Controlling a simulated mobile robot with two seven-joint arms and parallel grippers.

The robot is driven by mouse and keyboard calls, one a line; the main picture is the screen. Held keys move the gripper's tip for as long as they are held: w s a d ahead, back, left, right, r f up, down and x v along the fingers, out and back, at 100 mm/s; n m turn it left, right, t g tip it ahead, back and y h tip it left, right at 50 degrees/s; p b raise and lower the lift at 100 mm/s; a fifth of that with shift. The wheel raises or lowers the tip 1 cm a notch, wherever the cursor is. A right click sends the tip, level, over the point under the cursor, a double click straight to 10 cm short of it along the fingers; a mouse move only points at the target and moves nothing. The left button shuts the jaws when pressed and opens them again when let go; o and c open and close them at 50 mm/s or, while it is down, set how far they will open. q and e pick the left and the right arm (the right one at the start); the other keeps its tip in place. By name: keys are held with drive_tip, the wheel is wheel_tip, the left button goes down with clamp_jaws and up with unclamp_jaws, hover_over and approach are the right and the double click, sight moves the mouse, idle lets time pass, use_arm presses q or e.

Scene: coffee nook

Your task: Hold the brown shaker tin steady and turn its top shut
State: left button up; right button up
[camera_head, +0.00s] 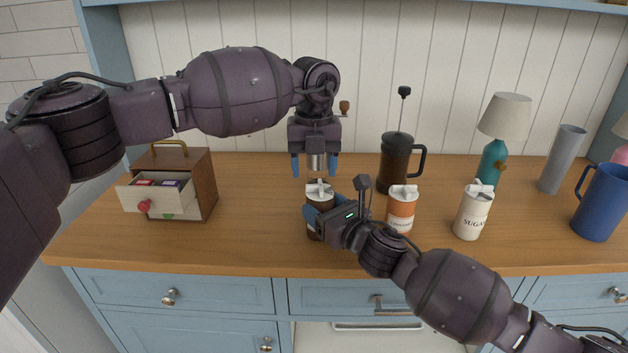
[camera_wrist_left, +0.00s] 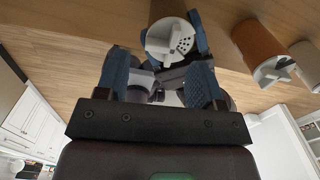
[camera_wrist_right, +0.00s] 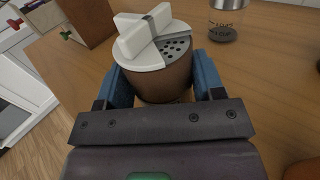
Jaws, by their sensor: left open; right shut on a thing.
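The brown shaker tin (camera_head: 315,230) stands upright on the counter. Its white top (camera_head: 319,188) has a raised bar, and in the right wrist view the top (camera_wrist_right: 142,50) shows small holes uncovered on one side. My right gripper (camera_head: 318,212) is shut around the tin's body, with one blue finger on each side in the right wrist view. My left gripper (camera_head: 315,166) is open and empty, pointing down above the tin. In the left wrist view the top (camera_wrist_left: 165,45) lies beyond the spread fingers, apart from them as far as I can tell.
An orange tin (camera_head: 401,208) and a cream sugar tin (camera_head: 472,212) stand to the right. A French press (camera_head: 395,163) is behind. A wooden box (camera_head: 187,182) with an open drawer is left.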

sight(314, 185)
use_arm(q)
drive_tip(key=shift+f, duration=1.75)
drive_tip(key=shift+c, duration=0.3)
drive_tip(key=c, duration=0.9)
